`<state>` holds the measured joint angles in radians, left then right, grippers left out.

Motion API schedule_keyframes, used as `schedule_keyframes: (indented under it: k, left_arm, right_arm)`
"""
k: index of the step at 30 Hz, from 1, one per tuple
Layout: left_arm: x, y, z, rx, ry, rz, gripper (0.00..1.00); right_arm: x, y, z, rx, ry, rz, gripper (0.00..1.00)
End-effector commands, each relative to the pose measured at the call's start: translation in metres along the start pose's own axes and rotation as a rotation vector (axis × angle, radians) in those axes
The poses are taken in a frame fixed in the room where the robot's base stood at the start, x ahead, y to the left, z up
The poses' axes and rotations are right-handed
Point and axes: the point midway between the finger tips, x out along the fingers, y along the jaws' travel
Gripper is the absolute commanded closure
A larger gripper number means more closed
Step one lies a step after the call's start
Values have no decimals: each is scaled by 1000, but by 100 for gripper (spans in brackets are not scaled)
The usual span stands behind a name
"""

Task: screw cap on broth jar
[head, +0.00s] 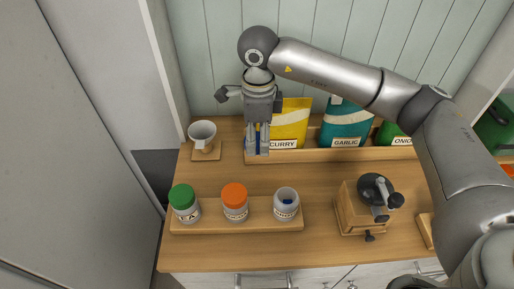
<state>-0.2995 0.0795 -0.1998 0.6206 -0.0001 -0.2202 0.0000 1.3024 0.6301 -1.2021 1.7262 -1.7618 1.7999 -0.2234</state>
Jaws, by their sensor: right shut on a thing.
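An open jar (286,205) with a pale rim and a small blue patch stands at the right end of a wooden tray. No cap is on it. Its label is too small to read for sure. My right gripper (257,152) points down behind the tray, above the back of the counter by the pouch rack. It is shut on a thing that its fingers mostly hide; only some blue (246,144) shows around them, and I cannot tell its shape. My left gripper is not in view.
A green-capped jar (184,202) and an orange-capped jar (235,202) share the tray (259,218). The rack holds curry (292,121), garlic (345,124) and onion (391,133) pouches. Counter between tray and rack is clear.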

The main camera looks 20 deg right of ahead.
Motion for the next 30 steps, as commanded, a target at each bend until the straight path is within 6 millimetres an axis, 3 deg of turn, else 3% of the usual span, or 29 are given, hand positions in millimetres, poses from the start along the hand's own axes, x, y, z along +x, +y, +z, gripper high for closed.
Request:
schedule_keyframes:
  k: [4, 21, 30]
  left_arm:
    - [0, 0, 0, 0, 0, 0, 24]
    - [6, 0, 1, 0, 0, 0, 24]
    - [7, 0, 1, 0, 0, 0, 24]
  right_arm:
    - [-2, 16, -13, -273, 5, 2, 62]
    - [30, 90, -61, -1499, 3, 5, 62]
    - [36, 113, -75, -1853, -2, 8, 62]
